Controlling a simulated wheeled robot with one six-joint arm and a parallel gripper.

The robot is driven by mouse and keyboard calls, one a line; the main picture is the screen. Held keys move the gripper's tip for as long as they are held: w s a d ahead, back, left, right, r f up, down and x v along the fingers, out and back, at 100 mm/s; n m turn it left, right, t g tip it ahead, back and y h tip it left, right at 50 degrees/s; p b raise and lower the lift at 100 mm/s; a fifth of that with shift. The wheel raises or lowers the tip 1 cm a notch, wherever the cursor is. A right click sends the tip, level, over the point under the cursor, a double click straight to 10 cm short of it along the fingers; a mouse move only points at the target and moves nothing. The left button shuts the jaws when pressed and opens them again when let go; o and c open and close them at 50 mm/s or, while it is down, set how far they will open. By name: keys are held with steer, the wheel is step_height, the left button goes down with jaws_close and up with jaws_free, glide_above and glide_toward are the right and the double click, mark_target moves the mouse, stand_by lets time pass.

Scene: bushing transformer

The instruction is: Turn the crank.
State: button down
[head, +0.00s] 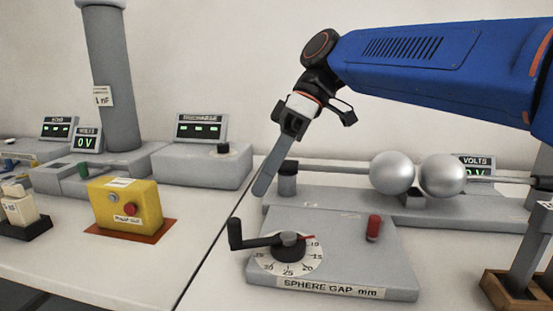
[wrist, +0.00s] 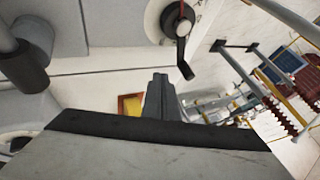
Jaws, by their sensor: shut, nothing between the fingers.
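The crank (head: 262,241) is a black arm on a round hub with an upright knob at its left end. It sits over a white numbered dial (head: 288,264) with a red pointer, on the grey sphere gap base (head: 345,285). My gripper (head: 263,187) is shut and empty, its long grey fingers pointing down and left. It is above and behind the crank in the head view, apart from it. In the wrist view the crank (wrist: 181,45) shows at the top, beyond and right of my fingertips (wrist: 160,78).
A red knob (head: 373,228) stands on the same base, right of the dial. Two silver spheres (head: 415,174) and a grey post (head: 287,180) stand behind. A yellow box (head: 125,207) with a red button is at left. A wooden-based stand (head: 520,285) is at right.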

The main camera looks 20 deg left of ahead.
steer(key=shift+s+a+f, duration=0.15)
steer(key=shift+s+f, duration=0.2)
steer(key=shift+s, duration=0.55)
steer(key=shift+s+a+f, duration=0.15)
steer(key=shift+s+f, duration=0.25)
steer(key=shift+s, duration=0.45)
steer(key=shift+s+a+f, duration=0.15)
steer(key=shift+s+f, duration=0.2)
steer(key=shift+s, duration=0.55)
steer(key=shift+s+d, duration=0.1)
steer(key=shift+s, duration=0.7)
